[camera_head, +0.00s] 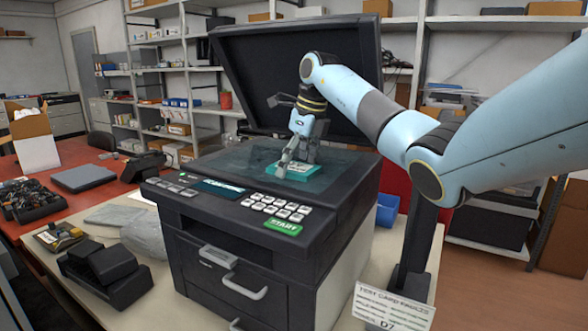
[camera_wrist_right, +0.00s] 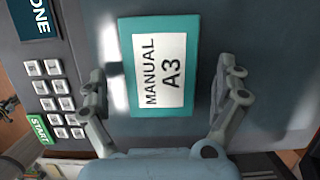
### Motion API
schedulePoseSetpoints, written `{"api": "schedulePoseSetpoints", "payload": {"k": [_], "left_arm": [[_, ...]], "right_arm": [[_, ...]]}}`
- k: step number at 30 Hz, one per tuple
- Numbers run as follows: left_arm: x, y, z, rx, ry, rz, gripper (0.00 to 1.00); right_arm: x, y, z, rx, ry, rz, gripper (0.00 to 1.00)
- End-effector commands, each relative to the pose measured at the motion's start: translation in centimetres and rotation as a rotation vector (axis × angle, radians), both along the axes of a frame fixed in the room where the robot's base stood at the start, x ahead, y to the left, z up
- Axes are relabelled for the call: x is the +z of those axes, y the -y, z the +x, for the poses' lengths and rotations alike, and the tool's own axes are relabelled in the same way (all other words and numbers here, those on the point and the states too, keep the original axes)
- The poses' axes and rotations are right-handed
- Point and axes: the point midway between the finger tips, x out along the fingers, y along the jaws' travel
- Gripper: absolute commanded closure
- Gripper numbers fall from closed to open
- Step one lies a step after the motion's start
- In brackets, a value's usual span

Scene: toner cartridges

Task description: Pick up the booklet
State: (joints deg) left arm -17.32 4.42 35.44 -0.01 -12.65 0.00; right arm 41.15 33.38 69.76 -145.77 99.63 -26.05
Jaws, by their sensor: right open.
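The booklet (camera_head: 307,167) is teal with a white label and lies on the glass of the open copier (camera_head: 250,225). In the right wrist view the booklet (camera_wrist_right: 190,30) reads "MANUAL A3". My right gripper (camera_head: 290,168) is over the booklet in the head view, partly covering it. In the right wrist view my right gripper (camera_wrist_right: 165,95) is open, with one finger on each side of the booklet and a gap visible on both sides. I cannot tell how high the fingertips are above the glass. My left gripper is not in view.
The raised copier lid (camera_head: 285,75) stands behind the gripper. The button panel (camera_head: 275,206) is at the front. A black cartridge (camera_head: 105,272) and a grey bag (camera_head: 145,235) lie left of the copier. A sign (camera_head: 392,308) stands at the front right.

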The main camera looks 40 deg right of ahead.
Motion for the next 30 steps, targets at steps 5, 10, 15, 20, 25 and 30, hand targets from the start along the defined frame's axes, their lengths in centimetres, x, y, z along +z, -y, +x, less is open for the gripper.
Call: {"api": "schedulePoseSetpoints", "payload": {"k": [5,10,15,20,25,30], "left_arm": [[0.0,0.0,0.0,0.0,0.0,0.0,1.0],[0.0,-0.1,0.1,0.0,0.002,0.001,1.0],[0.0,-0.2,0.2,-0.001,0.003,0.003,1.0],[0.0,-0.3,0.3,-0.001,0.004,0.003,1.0],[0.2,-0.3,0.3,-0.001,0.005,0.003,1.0],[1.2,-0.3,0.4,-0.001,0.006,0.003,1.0]], "right_arm": [[0.0,0.0,0.0,0.0,0.0,0.0,0.14],[0.0,0.0,0.0,-0.001,0.0,0.0,0.36],[0.0,0.0,0.0,-0.001,0.0,0.0,0.58],[0.1,0.0,0.0,-0.001,0.001,0.001,0.71],[0.2,0.0,0.0,-0.001,0.001,0.001,0.71],[1.5,0.0,0.0,0.0,0.002,0.0,0.71]]}}
